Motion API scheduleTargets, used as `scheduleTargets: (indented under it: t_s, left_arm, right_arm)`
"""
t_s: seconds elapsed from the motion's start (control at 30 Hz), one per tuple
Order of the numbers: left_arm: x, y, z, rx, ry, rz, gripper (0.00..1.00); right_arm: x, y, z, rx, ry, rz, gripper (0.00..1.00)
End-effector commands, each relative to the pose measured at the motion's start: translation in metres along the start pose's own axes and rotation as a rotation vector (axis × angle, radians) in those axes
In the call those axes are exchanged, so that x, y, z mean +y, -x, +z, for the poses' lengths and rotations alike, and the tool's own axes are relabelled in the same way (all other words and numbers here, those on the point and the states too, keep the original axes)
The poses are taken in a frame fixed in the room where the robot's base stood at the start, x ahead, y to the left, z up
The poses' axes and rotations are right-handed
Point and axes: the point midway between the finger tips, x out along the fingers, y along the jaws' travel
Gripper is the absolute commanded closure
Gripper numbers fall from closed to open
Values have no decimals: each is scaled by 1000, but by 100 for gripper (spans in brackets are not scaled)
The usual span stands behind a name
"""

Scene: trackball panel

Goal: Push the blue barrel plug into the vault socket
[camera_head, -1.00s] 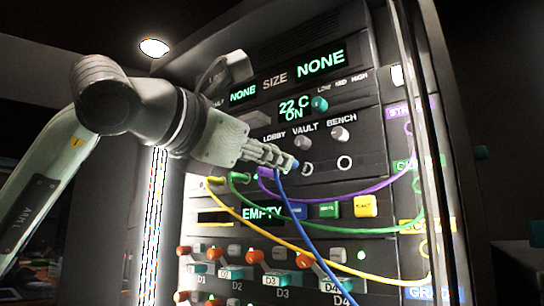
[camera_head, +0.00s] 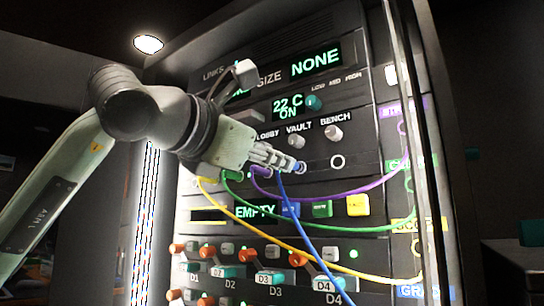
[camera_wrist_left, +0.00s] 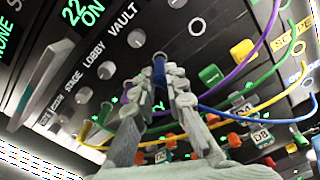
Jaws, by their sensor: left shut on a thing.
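My left gripper (camera_head: 290,164) is in front of the panel below the VAULT label, its fingers shut on the blue barrel plug (camera_head: 298,167). A blue cable runs down from the plug. In the left wrist view the plug (camera_wrist_left: 159,66) sits between the two fingertips and points at the panel. My right gripper is not in view.
The empty bench socket (camera_head: 338,161) is to the right of the plug. Purple (camera_head: 330,198), green (camera_head: 320,222) and yellow (camera_head: 290,240) cables droop below. Coloured buttons (camera_head: 322,209) and several orange-tipped levers (camera_head: 262,250) lie lower on the panel.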

Motion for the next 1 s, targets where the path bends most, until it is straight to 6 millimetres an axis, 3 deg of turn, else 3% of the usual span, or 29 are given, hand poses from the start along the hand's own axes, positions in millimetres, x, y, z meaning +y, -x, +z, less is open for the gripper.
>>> scheduleTargets:
  t_s: [1.0]
  left_arm:
    - [0,-26,0,-1,0,0,100]
  right_arm:
    - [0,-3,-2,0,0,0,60]
